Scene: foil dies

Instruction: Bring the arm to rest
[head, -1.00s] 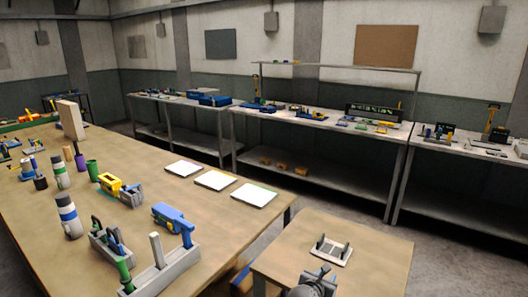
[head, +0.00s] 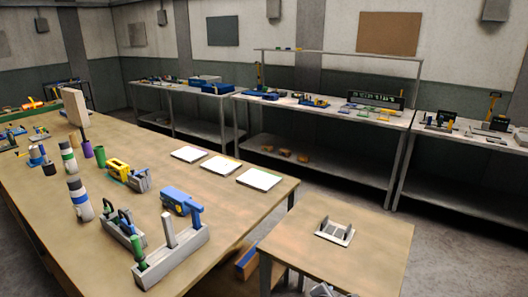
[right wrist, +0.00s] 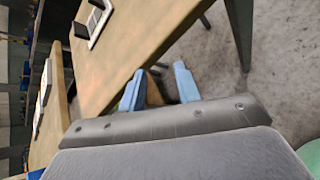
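My right gripper (right wrist: 159,88) shows in the right wrist view as two blue fingers standing apart with a gap between them. Nothing is seen held. It hangs beside the edge of a wooden tabletop (right wrist: 130,60), with grey floor and a brown patch behind the fingers. In the head view only a small grey part of my arm shows at the bottom edge, in front of the small table (head: 375,245); its fingers are hidden. My left gripper is in neither view.
A grey slotted stand (head: 335,231) sits on the small table. The long bench (head: 200,190) holds a tool caddy (head: 180,255), a blue tool (head: 182,200), bottles and three white pads. A brown and blue object (head: 247,262) is low between the tables.

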